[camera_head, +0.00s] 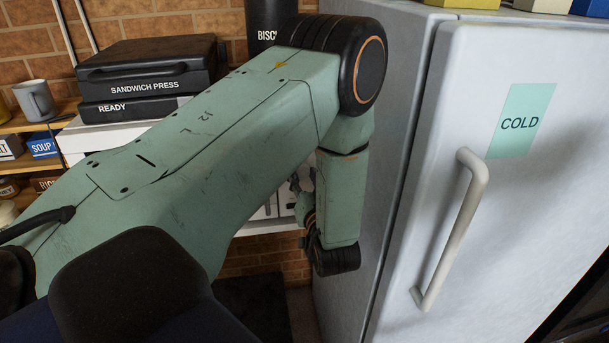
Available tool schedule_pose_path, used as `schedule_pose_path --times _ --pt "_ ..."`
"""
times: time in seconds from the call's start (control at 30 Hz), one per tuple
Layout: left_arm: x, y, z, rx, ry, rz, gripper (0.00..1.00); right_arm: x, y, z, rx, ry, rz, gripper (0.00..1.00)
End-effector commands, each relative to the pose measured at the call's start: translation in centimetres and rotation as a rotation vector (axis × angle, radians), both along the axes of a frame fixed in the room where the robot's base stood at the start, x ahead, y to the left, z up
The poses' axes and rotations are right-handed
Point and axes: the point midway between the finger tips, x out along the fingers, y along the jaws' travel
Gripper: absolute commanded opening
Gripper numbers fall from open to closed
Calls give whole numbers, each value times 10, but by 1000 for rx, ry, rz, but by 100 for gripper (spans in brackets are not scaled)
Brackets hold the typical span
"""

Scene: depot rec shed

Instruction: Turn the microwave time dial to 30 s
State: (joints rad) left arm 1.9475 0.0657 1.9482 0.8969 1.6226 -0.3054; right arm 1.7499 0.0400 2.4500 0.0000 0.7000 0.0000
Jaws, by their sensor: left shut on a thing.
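The microwave (78,136) is a white box under the sandwich press. My left arm hides most of it, and a strip of its front shows below the arm. My left gripper (303,198) is at the right part of that front, partly hidden behind my forearm. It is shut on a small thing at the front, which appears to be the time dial. The dial itself, its marks and its setting are hidden. My right gripper is not in view.
A white fridge (520,200) marked COLD, with a long handle (455,230), stands close on the right of my forearm. The black sandwich press (150,70) and a dark canister (268,18) stand behind the arm. A shelf with a grey mug (36,100) is at left.

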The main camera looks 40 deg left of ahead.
Motion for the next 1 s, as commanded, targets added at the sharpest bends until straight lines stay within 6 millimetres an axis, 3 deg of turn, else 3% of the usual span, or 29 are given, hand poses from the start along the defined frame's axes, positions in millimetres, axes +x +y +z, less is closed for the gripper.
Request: schedule_pose_path --times 0.57,0.6,0.83,1.0 --pt "1 0 2 25 21 1 6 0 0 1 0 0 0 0" --pt "1 0 2 24 22 1 40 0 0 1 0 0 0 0" --pt "1 0 1 24 25 1 60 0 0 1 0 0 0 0" --pt "0 0 1 23 26 0 60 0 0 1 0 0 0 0"
